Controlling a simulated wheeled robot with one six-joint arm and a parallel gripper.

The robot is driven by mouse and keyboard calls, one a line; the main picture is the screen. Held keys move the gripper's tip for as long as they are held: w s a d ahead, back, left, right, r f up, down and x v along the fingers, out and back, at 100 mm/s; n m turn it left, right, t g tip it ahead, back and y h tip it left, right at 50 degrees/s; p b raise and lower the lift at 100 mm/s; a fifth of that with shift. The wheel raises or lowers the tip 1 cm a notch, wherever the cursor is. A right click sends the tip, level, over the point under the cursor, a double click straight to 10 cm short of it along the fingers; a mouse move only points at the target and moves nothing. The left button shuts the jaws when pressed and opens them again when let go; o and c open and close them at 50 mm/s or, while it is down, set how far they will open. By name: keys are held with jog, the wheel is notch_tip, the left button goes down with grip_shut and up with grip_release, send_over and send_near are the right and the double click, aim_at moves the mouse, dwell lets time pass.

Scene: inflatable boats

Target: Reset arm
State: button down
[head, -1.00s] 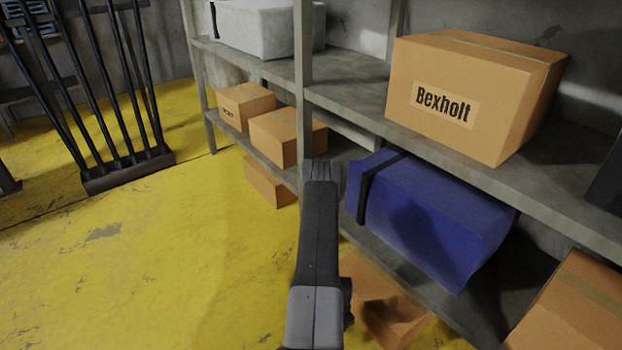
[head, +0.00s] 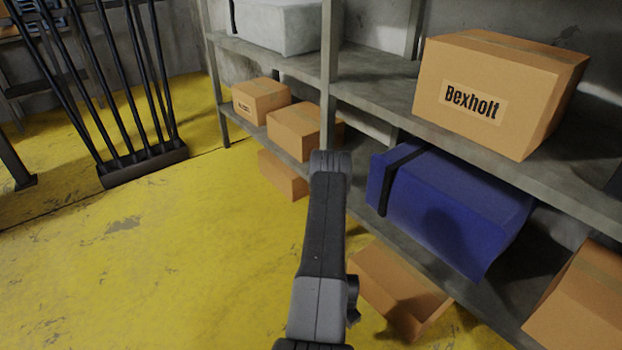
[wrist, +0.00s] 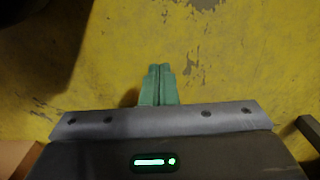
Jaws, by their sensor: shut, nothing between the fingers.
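My gripper (wrist: 159,70) shows in the wrist view with its two green fingers together and nothing between them. It points at the worn yellow floor (wrist: 240,60). In the head view my arm stands up in the middle of the picture, in front of the shelf, and the gripper's fingers cannot be made out there.
A grey shelf (head: 375,88) on the right holds a Bexholt box (head: 500,95), a blue box (head: 450,210) and smaller cardboard boxes (head: 298,130). A black rack (head: 145,167) stands at left. The yellow floor (head: 130,260) between is clear.

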jog(key=shift+r+p, duration=0.55)
jog(key=shift+r, duration=1.85)
